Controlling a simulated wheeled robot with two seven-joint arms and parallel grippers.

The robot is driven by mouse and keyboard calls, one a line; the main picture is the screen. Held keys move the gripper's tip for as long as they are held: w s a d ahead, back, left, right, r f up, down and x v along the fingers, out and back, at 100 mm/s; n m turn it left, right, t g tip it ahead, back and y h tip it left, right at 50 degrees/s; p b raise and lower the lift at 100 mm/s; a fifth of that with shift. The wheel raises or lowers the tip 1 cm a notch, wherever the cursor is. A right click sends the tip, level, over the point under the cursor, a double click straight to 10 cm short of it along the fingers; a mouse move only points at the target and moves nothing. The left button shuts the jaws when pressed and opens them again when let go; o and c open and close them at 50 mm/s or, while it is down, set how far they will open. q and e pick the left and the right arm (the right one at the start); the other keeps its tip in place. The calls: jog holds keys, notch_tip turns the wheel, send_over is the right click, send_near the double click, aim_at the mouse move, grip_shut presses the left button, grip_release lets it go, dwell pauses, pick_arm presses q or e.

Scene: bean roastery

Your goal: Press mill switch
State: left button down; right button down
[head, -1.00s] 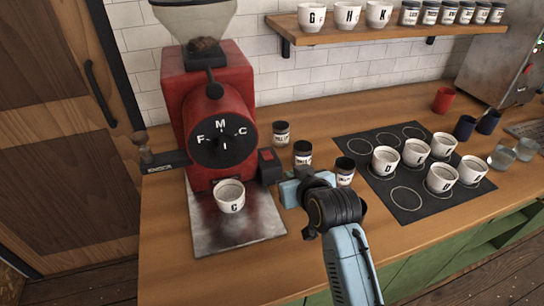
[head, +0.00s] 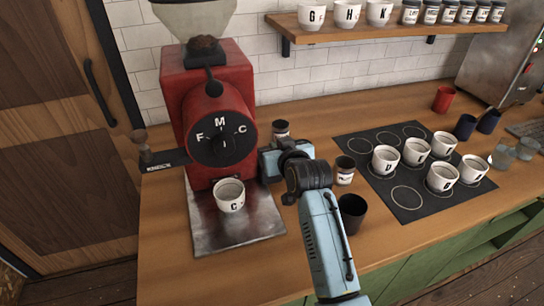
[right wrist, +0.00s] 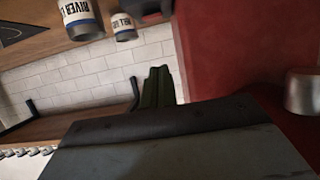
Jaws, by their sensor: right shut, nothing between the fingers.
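The red mill (head: 178,110) stands at the left of the counter, with a dark round dial (head: 207,148) on its front. It also fills the right side of the right wrist view (right wrist: 235,45). The mill switch, a small dark box with red on it at the mill's right side, is hidden behind my right gripper in the head view. My right gripper (head: 266,166) is shut and empty, close against that side of the mill; I cannot tell whether it touches the switch. Its fingers (right wrist: 157,86) show dark in the right wrist view. My left gripper is not in view.
A white cup (head: 230,196) stands on the metal tray (head: 262,222) under the mill. Jars (head: 281,130) (head: 345,172) and a dark cup (head: 352,210) stand around my right arm. Several white cups (head: 385,158) stand on the black mat (head: 407,214) to the right.

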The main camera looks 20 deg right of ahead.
jog(key=x, duration=0.4)
jog(key=shift+w+f, duration=0.1)
jog(key=shift+w, duration=0.15)
notch_tip(320, 180, down, 2)
jog(key=shift+s+f+b, duration=0.15)
jog(key=shift+f+b, duration=0.1)
jog(key=shift+b, duration=0.1)
jog(key=shift+s+f, duration=0.1)
jog(key=shift+f, duration=0.65)
